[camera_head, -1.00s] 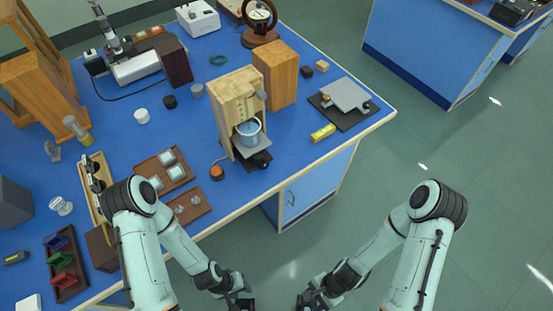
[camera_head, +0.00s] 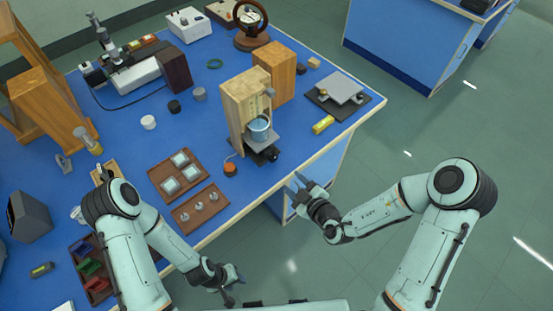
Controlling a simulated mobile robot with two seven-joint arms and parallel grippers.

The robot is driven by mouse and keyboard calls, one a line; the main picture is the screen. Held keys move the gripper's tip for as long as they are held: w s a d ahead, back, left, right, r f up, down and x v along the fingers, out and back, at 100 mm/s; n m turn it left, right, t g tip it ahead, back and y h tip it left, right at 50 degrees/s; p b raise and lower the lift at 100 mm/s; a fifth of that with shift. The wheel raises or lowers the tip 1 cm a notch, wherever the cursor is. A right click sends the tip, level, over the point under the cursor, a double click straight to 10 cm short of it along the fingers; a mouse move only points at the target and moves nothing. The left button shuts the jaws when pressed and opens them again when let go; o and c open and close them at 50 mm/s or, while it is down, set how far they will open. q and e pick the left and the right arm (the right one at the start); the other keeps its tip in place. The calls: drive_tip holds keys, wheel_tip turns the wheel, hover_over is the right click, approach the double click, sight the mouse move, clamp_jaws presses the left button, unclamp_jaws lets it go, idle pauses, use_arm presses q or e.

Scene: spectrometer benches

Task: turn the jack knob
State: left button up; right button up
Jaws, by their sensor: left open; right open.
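A wooden stand (camera_head: 236,108) near the table's front edge holds a blue beaker (camera_head: 260,129). Under the beaker is a dark low support with a black knob-like part (camera_head: 269,154) facing the front edge. A flat grey platform (camera_head: 339,89) on a black base stands to the right, with small knob-like parts at its sides; I cannot tell which part is the jack knob. My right gripper (camera_head: 296,187) is open and empty, beyond the front edge, below and right of the wooden stand. My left gripper (camera_head: 233,285) is open and empty, low in front of the table, apart from everything.
An orange-topped button (camera_head: 230,170) lies left of the stand's foot. A yellow block (camera_head: 323,125) lies to its right, a wooden block (camera_head: 276,72) behind it. Brown trays (camera_head: 200,207) lie to the left.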

sight(275, 159)
drive_tip(key=shift+m, duration=0.4)
drive_tip(key=x, duration=0.4)
drive_tip(key=p+x, duration=0.1)
drive_tip(key=x, duration=0.7)
drive_tip(key=shift+w+d+r+p, duration=0.2)
drive_tip(key=shift+w+d+p, duration=0.15)
drive_tip(key=shift+w, duration=0.05)
drive_tip(key=shift+w+a+f, duration=0.2)
drive_tip(key=shift+w+f, duration=0.15)
drive_tip(key=shift+w, duration=0.15)
use_arm(q)
drive_tip(key=w+r, duration=0.2)
drive_tip(key=w, duration=0.1)
drive_tip(key=shift+r, duration=0.25)
drive_tip(key=shift+s, duration=0.1)
use_arm(e)
drive_tip(key=shift+s, duration=0.1)
drive_tip(key=c, duration=0.8)
drive_tip(key=shift+o, duration=0.2)
